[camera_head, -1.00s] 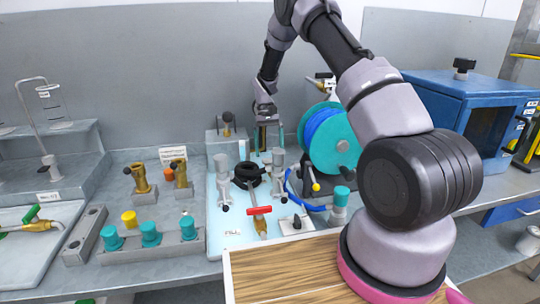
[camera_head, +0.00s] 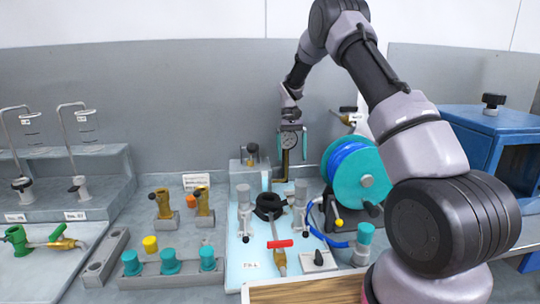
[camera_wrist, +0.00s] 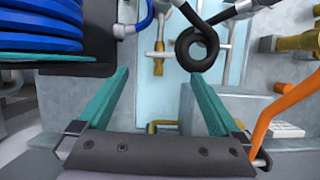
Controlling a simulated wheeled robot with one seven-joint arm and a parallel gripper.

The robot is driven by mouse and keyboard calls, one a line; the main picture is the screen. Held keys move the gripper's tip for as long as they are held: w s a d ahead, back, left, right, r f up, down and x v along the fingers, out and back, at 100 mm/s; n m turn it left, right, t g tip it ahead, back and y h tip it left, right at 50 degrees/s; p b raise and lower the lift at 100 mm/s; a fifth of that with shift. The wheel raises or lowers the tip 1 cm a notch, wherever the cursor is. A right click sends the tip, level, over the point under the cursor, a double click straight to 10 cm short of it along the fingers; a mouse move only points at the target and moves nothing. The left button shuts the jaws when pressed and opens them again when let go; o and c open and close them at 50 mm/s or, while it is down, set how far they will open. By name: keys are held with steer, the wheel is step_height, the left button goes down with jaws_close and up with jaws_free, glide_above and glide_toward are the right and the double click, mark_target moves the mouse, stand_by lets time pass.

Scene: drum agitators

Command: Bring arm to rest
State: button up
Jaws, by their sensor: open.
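My gripper (camera_head: 291,158) hangs at the back of the bench in the head view, with its two teal fingers apart. In the wrist view my gripper (camera_wrist: 155,74) is open, with nothing held between the fingers.
A teal reel with blue hose (camera_head: 352,168) stands close to the right of my gripper. A blue cabinet (camera_head: 465,125) is farther right, beyond my arm. Brass valves (camera_head: 163,203), teal-capped fittings (camera_head: 169,262) and a red-handled valve (camera_head: 279,245) crowd the bench. Open air lies above.

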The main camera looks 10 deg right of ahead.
steer(key=s+d+r+m+t+y, duration=0.1)
steer(key=s+d+r+t, duration=0.15)
steer(key=s+r, duration=0.65)
steer(key=s+d+r+m+t, duration=0.1)
steer(key=s+r+t, duration=0.3)
steer(key=r, duration=0.9)
steer(key=s+r+m+t, duration=0.1)
steer(key=s+r+t, duration=0.1)
steer(key=s, duration=0.8)
steer(key=s+d+r+m+t, duration=0.1)
steer(key=s+r+t, duration=0.1)
steer(key=s, duration=0.9)
steer(key=shift+s+d+r+t+y, duration=0.15)
steer(key=shift+d+r+t+y, duration=0.15)
steer(key=shift+t+y, duration=0.15)
